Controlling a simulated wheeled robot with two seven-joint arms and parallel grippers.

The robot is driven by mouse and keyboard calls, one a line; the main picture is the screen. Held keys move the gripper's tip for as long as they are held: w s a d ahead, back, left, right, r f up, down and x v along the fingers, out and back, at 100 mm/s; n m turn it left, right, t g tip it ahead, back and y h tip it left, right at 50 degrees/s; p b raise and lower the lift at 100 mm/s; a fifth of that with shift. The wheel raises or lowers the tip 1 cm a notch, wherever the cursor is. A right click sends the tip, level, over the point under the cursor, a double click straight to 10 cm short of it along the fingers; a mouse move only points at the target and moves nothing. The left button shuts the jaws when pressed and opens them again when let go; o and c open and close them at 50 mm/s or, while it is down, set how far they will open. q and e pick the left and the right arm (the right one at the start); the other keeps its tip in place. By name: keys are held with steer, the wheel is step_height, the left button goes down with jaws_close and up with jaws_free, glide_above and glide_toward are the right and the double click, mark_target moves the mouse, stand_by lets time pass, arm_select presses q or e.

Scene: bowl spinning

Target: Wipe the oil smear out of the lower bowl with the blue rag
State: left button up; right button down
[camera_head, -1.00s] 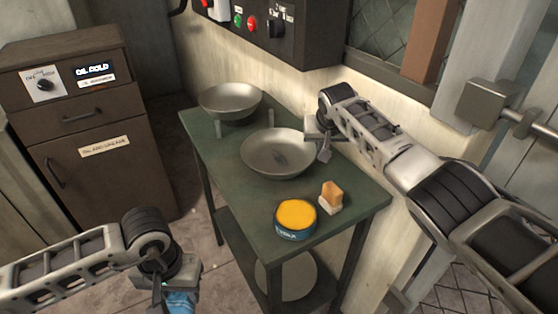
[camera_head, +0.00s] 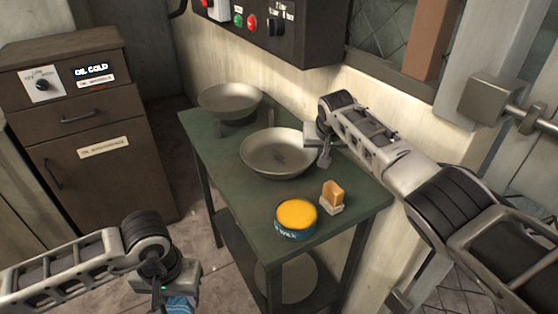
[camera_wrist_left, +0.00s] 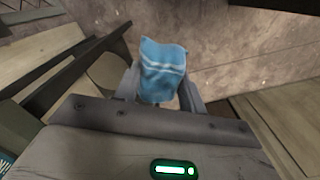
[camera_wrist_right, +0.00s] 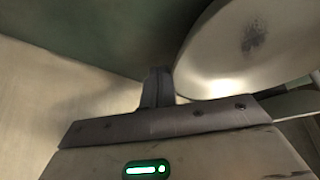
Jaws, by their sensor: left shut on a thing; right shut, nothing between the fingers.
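The nearer metal bowl (camera_head: 262,145) on the green table has a dark smear (camera_head: 282,158) inside; the smear also shows in the right wrist view (camera_wrist_right: 254,37). My left gripper (camera_head: 166,292) is shut on the blue rag (camera_wrist_left: 162,70), left of the table and away from the bowls. The rag is partly cut off in the head view (camera_head: 181,304). My right gripper (camera_head: 325,160) is shut and empty beside the nearer bowl's right rim. I cannot tell whether it touches the rim.
A second metal bowl (camera_head: 230,97) stands at the table's far left. A yellow-topped tin (camera_head: 296,214) and a tan sponge or brush-like block (camera_head: 332,196) stand near the front. A brown cabinet (camera_head: 95,140) is at left, and a control box (camera_head: 270,30) hangs behind.

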arm_select(q)
steer(key=shift+f+b, duration=0.65)
steer(key=shift+f, duration=0.1)
arm_select(e)
steer(key=shift+f, duration=1)
arm_select(q)
steer(key=shift+r, duration=0.15)
arm_select(e)
steer(key=shift+r, duration=0.2)
